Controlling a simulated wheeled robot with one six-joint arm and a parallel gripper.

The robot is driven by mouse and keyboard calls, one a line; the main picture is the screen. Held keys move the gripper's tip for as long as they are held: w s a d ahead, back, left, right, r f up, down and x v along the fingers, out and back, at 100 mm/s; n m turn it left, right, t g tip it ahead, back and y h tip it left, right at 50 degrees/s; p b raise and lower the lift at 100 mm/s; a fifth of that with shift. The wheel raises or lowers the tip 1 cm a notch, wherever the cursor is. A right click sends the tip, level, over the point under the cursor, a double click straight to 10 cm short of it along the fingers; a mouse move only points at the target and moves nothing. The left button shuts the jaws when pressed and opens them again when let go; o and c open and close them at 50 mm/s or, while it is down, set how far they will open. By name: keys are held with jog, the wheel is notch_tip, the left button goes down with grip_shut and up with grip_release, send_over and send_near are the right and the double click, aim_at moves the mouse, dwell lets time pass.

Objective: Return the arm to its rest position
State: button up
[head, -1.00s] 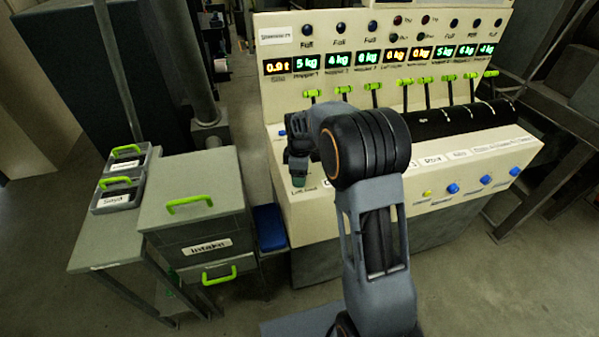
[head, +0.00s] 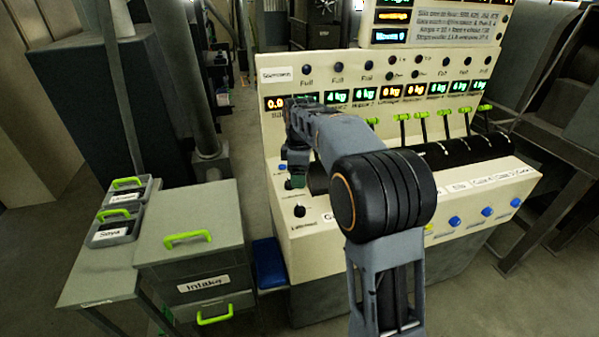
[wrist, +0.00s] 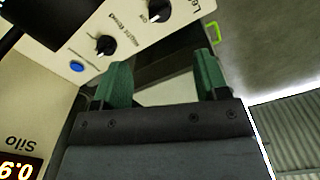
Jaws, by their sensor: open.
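My gripper (head: 297,178) is in front of the left part of the control console (head: 330,245), a little above its sloping shelf. In the wrist view my gripper (wrist: 160,75) shows two green fingers standing wide apart, with nothing between them. A black knob (wrist: 105,45) and a second knob (wrist: 157,10) on the console panel lie beyond the fingers. My arm reaches forward with its large black joint in front of the console, hiding part of the shelf and some labels.
Levers with green handles (head: 449,112) stand along the console's right side. An intake box (head: 195,258) with green handles stands to the left, beside a small table with two trays (head: 113,231). A blue bin (head: 269,263) sits between box and console.

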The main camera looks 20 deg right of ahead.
jog(key=shift+r, duration=0.15)
dwell(0.3)
jog(key=s+f+m+t, duration=0.1)
jog(key=s+m+t, duration=0.1)
jog(key=s+m, duration=0.4)
jog(key=s+f+m+t, duration=0.1)
jog(key=s+m, duration=0.6)
jog(key=s, duration=1)
jog(key=shift+a+f+t, duration=0.15)
jog(key=shift+f+t, duration=0.25)
jog(key=shift+f, duration=0.1)
